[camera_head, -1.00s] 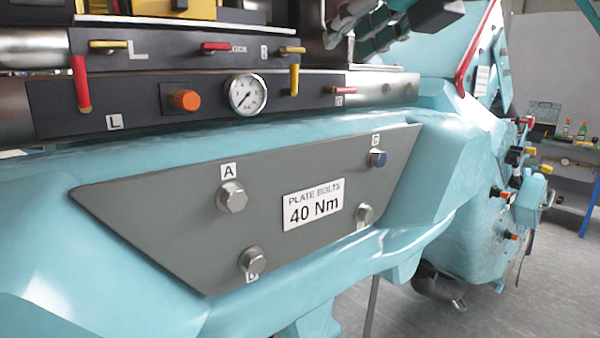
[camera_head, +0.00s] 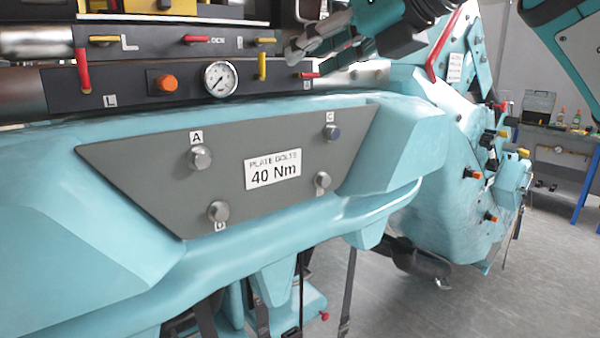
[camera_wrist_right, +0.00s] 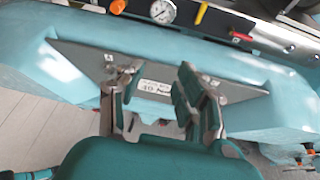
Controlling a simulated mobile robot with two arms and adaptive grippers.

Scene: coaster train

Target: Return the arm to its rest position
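My right gripper (camera_head: 300,45) hangs at the upper middle of the head view, in front of the dark lever panel. In the right wrist view (camera_wrist_right: 155,72) its two fingers stand apart with nothing between them. The grey plate (camera_head: 130,172) with several bolts and a "40 Nm" label (camera_head: 273,169) lies below and left of it in the head view. The plate also shows beyond the fingers in the right wrist view (camera_wrist_right: 85,55). My left gripper is in neither view.
A gauge (camera_head: 221,78), an orange button (camera_head: 166,83) and red and yellow levers sit on the dark panel above the plate. A red handrail (camera_head: 445,40) is right of my gripper. A workbench (camera_head: 570,145) stands far right. Grey floor is open at lower right.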

